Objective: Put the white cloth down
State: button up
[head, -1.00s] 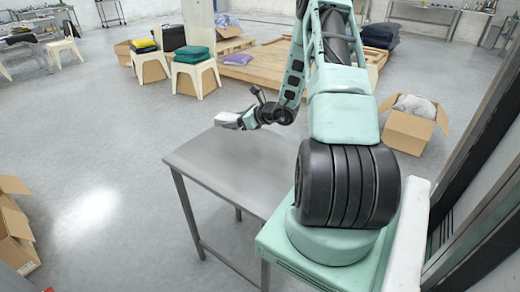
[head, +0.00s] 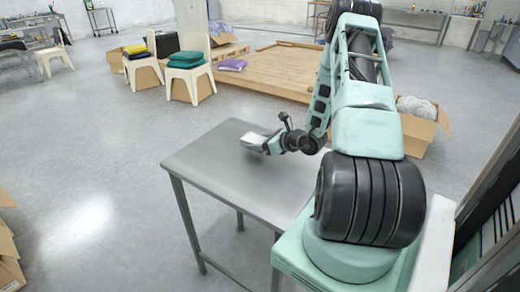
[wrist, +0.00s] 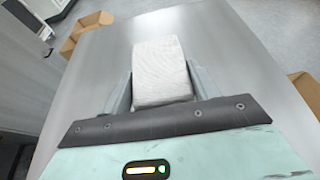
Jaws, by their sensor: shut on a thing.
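The white cloth (wrist: 161,70) is a folded, textured block between the two fingers of my gripper (wrist: 160,88) in the wrist view. My gripper is shut on it. In the head view the cloth (head: 252,141) shows at the end of my gripper (head: 264,145), over the far part of the grey metal table (head: 205,165). The table top also fills much of the wrist view (wrist: 235,65). I cannot tell whether the cloth touches the table top.
The table top is otherwise bare. Beyond it stand cream chairs with folded cloths (head: 186,58), a low wooden platform (head: 275,70) and a cardboard box with grey cloth (head: 421,125) at the right. Open cardboard boxes (head: 8,245) are at the left edge.

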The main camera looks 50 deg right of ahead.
jog(key=shift+f, duration=1.45)
jog(key=shift+f, duration=0.2)
jog(key=o, duration=1.2)
jog(key=shift+r, duration=0.25)
jog(key=b+v, duration=0.1)
jog(key=v, duration=1.1)
jog(key=shift+a, duration=0.1)
